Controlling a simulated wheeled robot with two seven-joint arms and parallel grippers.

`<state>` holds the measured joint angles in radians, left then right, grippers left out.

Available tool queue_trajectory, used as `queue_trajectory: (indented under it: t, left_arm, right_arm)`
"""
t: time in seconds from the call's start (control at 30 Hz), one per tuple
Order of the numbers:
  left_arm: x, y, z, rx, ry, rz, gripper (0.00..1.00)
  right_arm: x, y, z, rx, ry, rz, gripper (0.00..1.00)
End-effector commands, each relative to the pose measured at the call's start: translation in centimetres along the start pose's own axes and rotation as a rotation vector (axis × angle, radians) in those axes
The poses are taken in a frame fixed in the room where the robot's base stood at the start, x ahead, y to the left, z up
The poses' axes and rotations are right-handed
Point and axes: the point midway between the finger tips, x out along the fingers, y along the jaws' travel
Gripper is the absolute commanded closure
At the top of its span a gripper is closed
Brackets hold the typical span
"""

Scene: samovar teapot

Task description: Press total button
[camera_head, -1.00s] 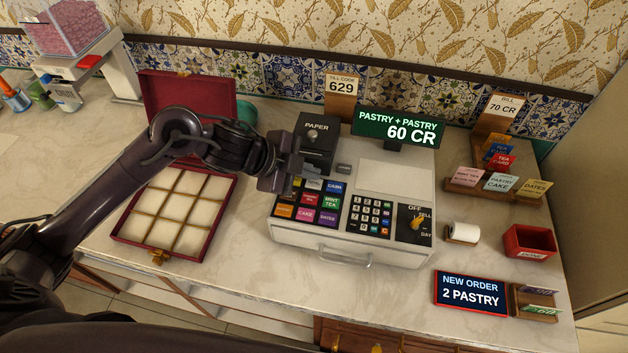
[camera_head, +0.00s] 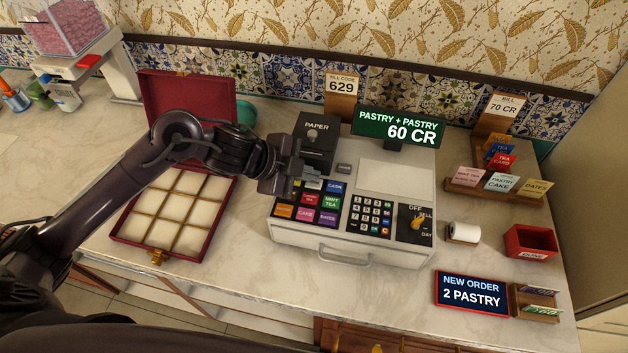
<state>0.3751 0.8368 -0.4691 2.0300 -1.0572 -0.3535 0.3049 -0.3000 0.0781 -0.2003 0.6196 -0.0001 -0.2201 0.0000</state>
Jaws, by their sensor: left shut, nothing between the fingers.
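The white cash register (camera_head: 398,180) stands in the middle of the counter. Its display (camera_head: 398,128) reads "PASTRY + PASTRY 60 CR". Coloured item keys (camera_head: 308,205) sit at its left, a dark number keypad (camera_head: 370,216) in the middle and a yellow key switch (camera_head: 417,220) at the right. I cannot read which key is the total button. My left gripper (camera_head: 288,186) is shut and empty, pointing down over the upper left of the coloured keys and hiding some of them. I cannot tell whether it touches a key. My right gripper is not in view.
An open red box (camera_head: 118,238) with compartments lies left of the register. A black paper unit (camera_head: 318,135) stands behind my gripper.

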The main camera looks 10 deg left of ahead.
Motion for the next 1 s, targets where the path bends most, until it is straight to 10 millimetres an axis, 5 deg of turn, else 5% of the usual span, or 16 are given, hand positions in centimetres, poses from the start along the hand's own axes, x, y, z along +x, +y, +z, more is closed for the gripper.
queue_trajectory:
  t: [1.0]
  left_arm:
    - [0.26, 0.23, 0.21, 0.0, -0.001, 0.001, 1.0]
  right_arm:
    - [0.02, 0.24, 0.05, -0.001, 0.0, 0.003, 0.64]
